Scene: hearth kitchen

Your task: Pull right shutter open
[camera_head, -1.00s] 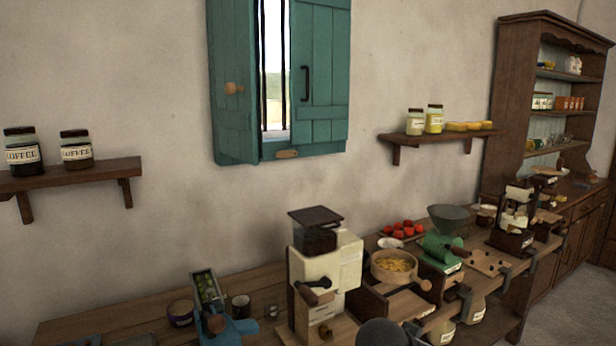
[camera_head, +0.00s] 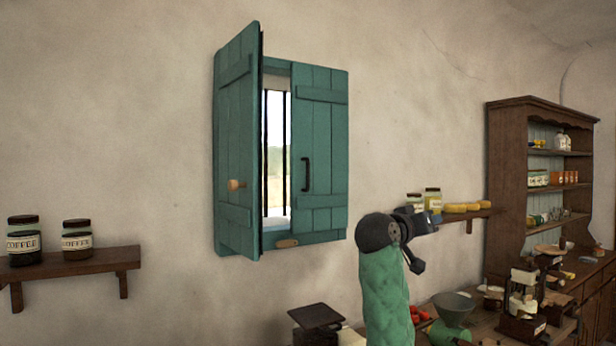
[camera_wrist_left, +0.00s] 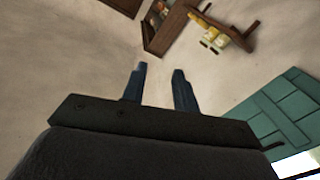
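The right shutter (camera_head: 320,150) is a teal plank panel with a dark vertical handle (camera_head: 305,174). It lies about flat across the right part of the window. The left shutter (camera_head: 238,140), with a round wooden knob, stands swung out. A green-sleeved arm with a dark gripper (camera_head: 432,222), seemingly my left, is right of and below the right shutter, pointing right. In the left wrist view the left gripper (camera_wrist_left: 158,72) has its two fingers apart with nothing between them. Teal shutter planks (camera_wrist_left: 272,112) show at the lower right there. My right gripper is not seen.
A wall shelf (camera_head: 470,215) with jars and yellow items is partly hidden behind the gripper. A left shelf (camera_head: 70,267) holds two coffee jars. A tall brown cupboard (camera_head: 508,190) stands at right. A grinder and bowls crowd the counter below. Wall around the shutters is clear.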

